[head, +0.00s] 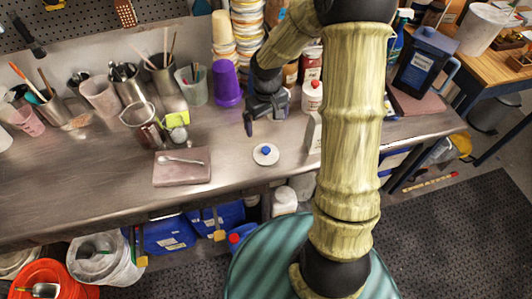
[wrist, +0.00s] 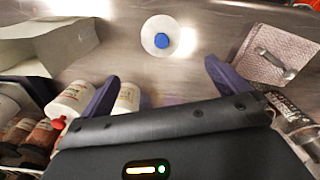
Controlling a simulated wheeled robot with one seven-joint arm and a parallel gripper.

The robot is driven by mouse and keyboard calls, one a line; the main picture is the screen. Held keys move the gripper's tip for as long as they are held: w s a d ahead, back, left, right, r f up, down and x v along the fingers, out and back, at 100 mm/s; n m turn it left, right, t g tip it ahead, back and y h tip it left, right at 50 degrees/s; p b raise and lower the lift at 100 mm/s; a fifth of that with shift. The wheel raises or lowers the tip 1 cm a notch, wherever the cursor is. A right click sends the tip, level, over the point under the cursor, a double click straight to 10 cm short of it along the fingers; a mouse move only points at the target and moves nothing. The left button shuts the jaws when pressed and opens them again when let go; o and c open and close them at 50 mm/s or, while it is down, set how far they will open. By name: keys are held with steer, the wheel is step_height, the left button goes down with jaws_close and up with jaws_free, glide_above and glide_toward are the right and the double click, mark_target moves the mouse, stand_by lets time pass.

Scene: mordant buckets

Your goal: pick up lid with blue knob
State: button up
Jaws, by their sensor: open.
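The lid with the blue knob (head: 265,154) is a small, round, white disc lying flat on the metal counter, near its front edge. It also shows in the wrist view (wrist: 161,36), near the top middle, with its blue knob facing up. My gripper (head: 265,126) is above the counter, a little behind the lid in the head view. In the wrist view its two dark purple fingers (wrist: 158,85) are spread wide with nothing between them. The lid lies beyond the fingertips, apart from them.
A pinkish slab (head: 182,167) with a spoon lies left of the lid. A white bottle with a red cap (head: 312,96) and a purple cup (head: 227,86) stand behind. A pale box (wrist: 45,45) is near the lid. The counter around the lid is clear.

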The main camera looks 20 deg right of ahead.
steer(key=p, duration=0.1)
glide_toward(266, 149)
step_height(266, 149, down, 5)
steer(key=shift+d+f, duration=0.1)
steer(key=shift+d, duration=0.05)
steer(key=shift+f, duration=0.1)
steer(key=shift+f+p, duration=0.6)
steer(key=shift+a+f+p, duration=0.2)
steer(key=shift+f+p, duration=0.3)
steer(key=shift+f, duration=1.4)
steer(key=shift+c, duration=0.4)
steer(key=c, duration=0.8)
